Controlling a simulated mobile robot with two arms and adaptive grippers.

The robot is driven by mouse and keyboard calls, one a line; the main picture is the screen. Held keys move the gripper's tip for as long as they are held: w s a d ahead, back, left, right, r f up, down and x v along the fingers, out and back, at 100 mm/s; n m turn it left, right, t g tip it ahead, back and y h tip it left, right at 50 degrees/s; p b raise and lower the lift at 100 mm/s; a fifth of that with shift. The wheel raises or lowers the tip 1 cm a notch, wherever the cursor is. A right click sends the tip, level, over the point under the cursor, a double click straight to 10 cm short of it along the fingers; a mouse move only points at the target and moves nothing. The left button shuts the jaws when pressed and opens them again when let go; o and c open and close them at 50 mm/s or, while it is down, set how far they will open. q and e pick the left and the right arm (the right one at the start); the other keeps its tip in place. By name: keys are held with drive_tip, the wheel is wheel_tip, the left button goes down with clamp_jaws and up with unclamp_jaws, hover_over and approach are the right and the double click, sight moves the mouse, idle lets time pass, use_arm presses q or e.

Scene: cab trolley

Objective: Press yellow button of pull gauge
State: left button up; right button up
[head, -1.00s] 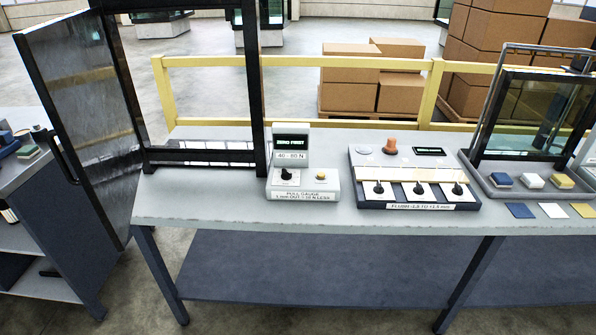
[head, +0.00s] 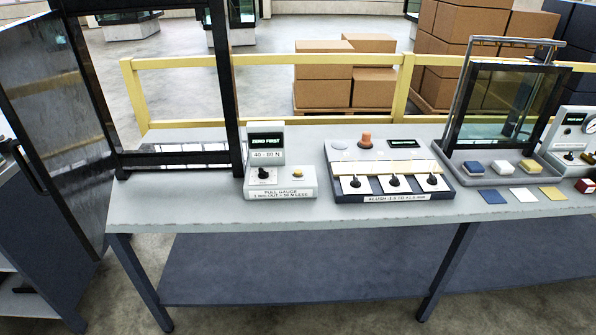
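The pull gauge (head: 280,186) is a small pale box on the bench, just right of the black door frame. Its upright display (head: 266,139) reads "ZERO FIRST", with a "40 - 80 N" label below. A black knob (head: 263,173) sits on the left of its top face. The yellow button (head: 297,173) sits on the right of that face, uncovered. The front label reads "PULL GAUGE", with smaller text below. Neither of my grippers is in view.
The grey bench (head: 200,203) has free room along its front edge. A flush panel (head: 391,184) with several black knobs stands right of the gauge. Further right are a glass-paned stand (head: 505,112), coloured blocks and flat swatches. A black-framed open door (head: 48,125) stands left.

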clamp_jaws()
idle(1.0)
